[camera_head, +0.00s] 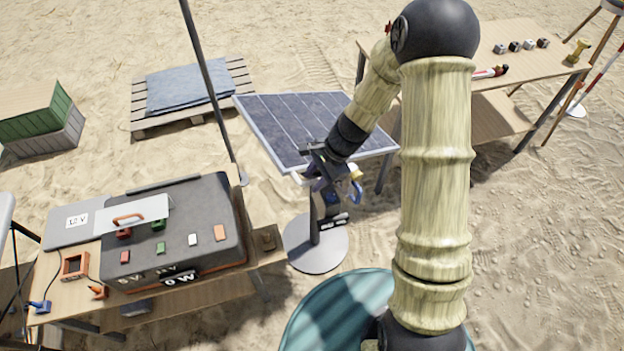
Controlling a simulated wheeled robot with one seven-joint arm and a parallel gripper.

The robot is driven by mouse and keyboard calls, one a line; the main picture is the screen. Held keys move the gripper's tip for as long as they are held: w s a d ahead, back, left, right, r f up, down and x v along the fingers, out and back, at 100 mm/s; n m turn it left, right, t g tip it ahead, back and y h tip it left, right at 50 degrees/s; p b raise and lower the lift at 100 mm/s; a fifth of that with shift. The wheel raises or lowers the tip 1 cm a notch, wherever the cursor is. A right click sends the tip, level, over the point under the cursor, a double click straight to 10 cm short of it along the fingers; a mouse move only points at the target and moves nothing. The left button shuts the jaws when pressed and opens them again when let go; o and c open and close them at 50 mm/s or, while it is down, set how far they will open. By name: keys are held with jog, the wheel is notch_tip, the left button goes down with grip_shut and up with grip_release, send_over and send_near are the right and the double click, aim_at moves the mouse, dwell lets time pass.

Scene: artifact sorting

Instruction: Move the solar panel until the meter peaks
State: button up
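The solar panel (275,118), dark blue with a pale frame, is tilted on a single post with a round grey base (318,258). My arm comes down in front of the panel's right part and hides some of it. My gripper (334,200) is at the panel's near edge, above the base. Blue and yellow parts show beside the fingers. I cannot tell whether the fingers are shut on anything or touch the panel. The meter (181,278) is a small black display on the front of a dark case; it appears to read 0 W.
The dark case (205,215), with coloured blocks, stands on a wooden table (262,242) at left. A thin pole (208,80) rises behind it. A pallet (140,122) with a blue cloth lies behind. Another table (555,75) is at upper right. A teal round top (325,310) is in front.

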jog(key=shift+x, duration=1.05)
grip_shut()
